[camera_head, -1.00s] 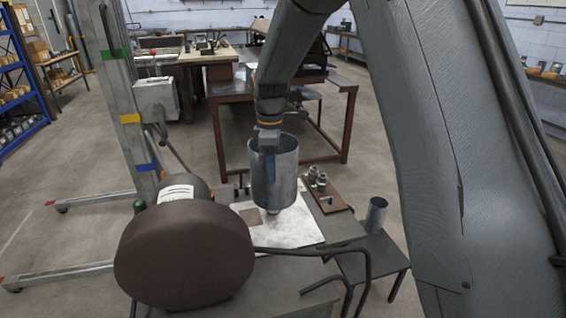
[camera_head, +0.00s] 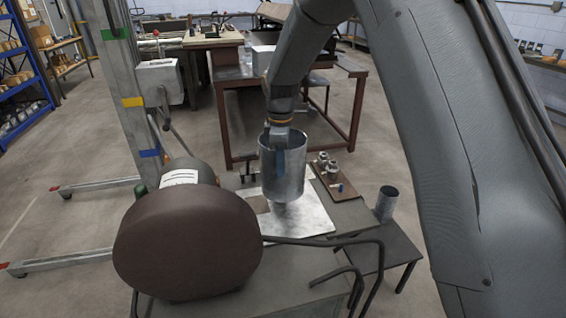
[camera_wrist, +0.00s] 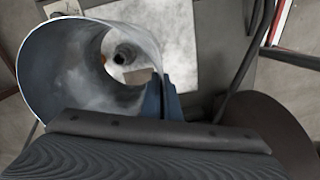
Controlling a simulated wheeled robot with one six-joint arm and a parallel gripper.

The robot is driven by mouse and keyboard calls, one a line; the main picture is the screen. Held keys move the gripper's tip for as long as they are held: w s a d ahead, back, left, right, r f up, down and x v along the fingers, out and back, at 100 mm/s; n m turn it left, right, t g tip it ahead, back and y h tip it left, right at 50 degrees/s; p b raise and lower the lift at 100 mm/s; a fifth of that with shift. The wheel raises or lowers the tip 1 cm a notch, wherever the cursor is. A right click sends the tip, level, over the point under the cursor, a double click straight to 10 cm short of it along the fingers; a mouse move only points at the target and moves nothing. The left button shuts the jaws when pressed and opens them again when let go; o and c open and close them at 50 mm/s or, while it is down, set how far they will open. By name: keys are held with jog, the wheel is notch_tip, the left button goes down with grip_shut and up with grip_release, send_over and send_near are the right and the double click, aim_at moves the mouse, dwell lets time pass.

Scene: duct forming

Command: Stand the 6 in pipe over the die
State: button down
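My gripper (camera_head: 270,165) has blue fingers and is shut on the wall of a wide grey metal pipe (camera_head: 286,175). The pipe hangs roughly upright above a white sheet (camera_head: 308,220) on the bench. In the wrist view the pipe (camera_wrist: 85,75) opens toward the camera, with a blue finger (camera_wrist: 171,98) at its right wall. Through its far end I see a dark round piece (camera_wrist: 125,56), apparently the die, and part of the sheet. In the head view the pipe hides most of the die. I cannot tell whether the pipe's lower rim is around it.
A big brown round machine part (camera_head: 188,245) stands close on the left. A brown board (camera_head: 330,182) with small fittings lies behind right. A smaller grey pipe (camera_head: 387,203) stands on a low side table (camera_head: 392,245). Bent dark rods (camera_head: 340,243) cross the front right.

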aim_at(281, 193)
jog(key=shift+f+b, duration=1.2)
jog(key=shift+f, duration=2.15)
jog(key=c, duration=2.5)
grip_release()
jog(key=o, duration=0.6)
jog(key=shift+c, duration=0.2)
jog(key=shift+f, duration=0.1)
notch_tip(281, 193, up, 8)
jog(key=b, duration=0.2)
